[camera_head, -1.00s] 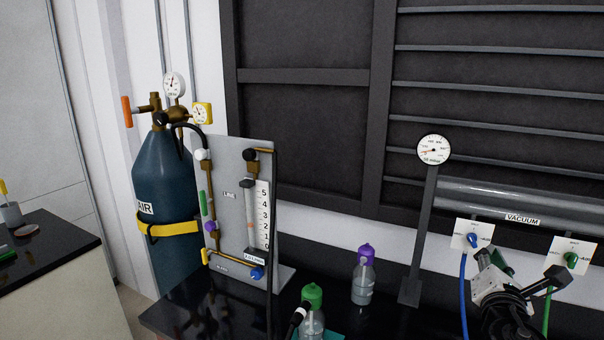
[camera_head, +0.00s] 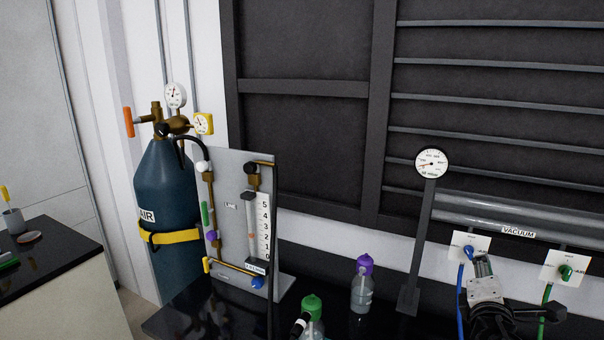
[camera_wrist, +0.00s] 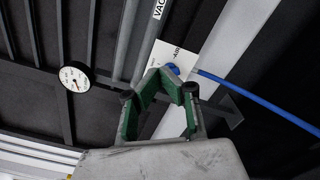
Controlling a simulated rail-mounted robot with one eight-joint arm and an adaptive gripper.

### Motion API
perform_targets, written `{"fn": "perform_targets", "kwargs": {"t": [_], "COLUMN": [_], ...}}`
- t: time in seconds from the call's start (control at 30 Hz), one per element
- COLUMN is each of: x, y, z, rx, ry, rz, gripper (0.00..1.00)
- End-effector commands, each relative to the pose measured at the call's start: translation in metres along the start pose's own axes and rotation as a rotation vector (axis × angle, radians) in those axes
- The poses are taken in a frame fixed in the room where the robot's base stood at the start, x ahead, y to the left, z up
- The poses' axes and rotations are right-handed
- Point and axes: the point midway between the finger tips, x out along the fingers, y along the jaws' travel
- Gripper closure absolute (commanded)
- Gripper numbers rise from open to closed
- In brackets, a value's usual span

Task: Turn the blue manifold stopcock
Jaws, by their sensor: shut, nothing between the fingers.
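The blue manifold stopcock (camera_head: 469,252) sits on a white plate (camera_head: 460,241) under the vacuum pipe at the right of the head view. In the wrist view the blue stopcock (camera_wrist: 172,69) shows just beyond the fingertips, partly hidden by them. My gripper (camera_head: 482,262) is close to the stopcock, to its lower right in the head view. In the wrist view my gripper (camera_wrist: 173,86) has green-lined fingers and holds nothing. I cannot tell whether a fingertip touches the stopcock.
A green stopcock (camera_head: 566,272) is on a second plate to the right. A round gauge (camera_head: 431,163) stands on a post to the left. A blue hose (camera_wrist: 262,104) runs from the blue stopcock. Bottles with purple (camera_head: 365,264) and green (camera_head: 312,305) tops stand on the dark bench.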

Motion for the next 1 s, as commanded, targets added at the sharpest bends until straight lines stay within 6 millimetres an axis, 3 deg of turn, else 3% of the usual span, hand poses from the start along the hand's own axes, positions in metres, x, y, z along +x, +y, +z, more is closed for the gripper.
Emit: {"fn": "perform_targets", "kwargs": {"t": [0.43, 1.0], "x": [0.049, 0.055], "y": [-0.001, 0.000], "z": [0.000, -0.001], "rx": [-0.001, -0.002], "ry": [0.000, 0.001], "rz": [0.000, 0.000], "gripper": [1.00, 1.00]}}
